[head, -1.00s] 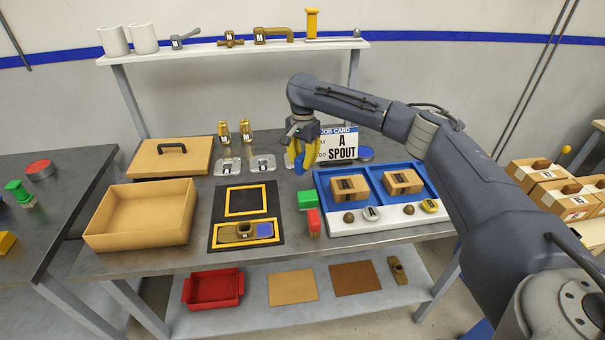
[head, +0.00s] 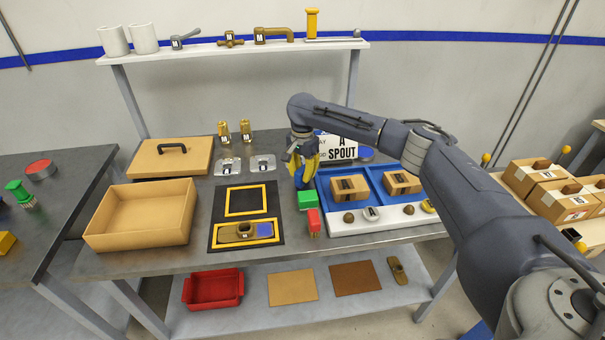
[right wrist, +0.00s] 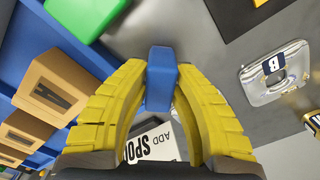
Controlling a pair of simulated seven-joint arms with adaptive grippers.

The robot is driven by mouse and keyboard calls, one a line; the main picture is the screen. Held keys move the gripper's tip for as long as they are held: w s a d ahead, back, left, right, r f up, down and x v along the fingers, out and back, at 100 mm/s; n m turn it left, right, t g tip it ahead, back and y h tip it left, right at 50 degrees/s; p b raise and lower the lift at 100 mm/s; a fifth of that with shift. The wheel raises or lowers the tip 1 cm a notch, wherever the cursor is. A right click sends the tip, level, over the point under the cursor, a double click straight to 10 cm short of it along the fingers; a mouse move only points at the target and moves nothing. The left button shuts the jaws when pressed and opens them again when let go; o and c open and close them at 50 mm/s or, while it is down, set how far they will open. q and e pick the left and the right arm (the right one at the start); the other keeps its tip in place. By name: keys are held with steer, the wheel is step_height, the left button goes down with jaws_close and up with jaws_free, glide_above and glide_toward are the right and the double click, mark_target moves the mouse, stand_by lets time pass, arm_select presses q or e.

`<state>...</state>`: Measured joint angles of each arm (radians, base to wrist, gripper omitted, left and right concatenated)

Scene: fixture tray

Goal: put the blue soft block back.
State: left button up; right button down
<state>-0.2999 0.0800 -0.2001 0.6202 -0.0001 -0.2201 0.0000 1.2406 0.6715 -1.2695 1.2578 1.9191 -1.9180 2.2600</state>
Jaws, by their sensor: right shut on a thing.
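My right gripper (head: 302,170) has yellow ribbed fingers and is shut on the blue soft block (right wrist: 161,78). In the right wrist view the block sits between the two fingertips, with its far end sticking out past them. In the head view the block (head: 300,183) shows low between the fingers, just behind the green block (head: 307,200). I cannot tell whether it touches the bench. A red block (head: 314,221) stands in front of the green one. My left gripper is not in view.
A blue tray (head: 322,186) with brown boxes lies just right of the gripper. The job card (head: 343,152) stands behind. To the left are metal plates (head: 263,163), a black mat (head: 215,235) holding a brown part, and an open cardboard box (head: 140,213).

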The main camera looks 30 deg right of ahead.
mark_target(303, 170)
steer(key=shift+f, duration=0.1)
steer(key=c, duration=1.2)
jaws_free()
step_height(303, 170, up, 12)
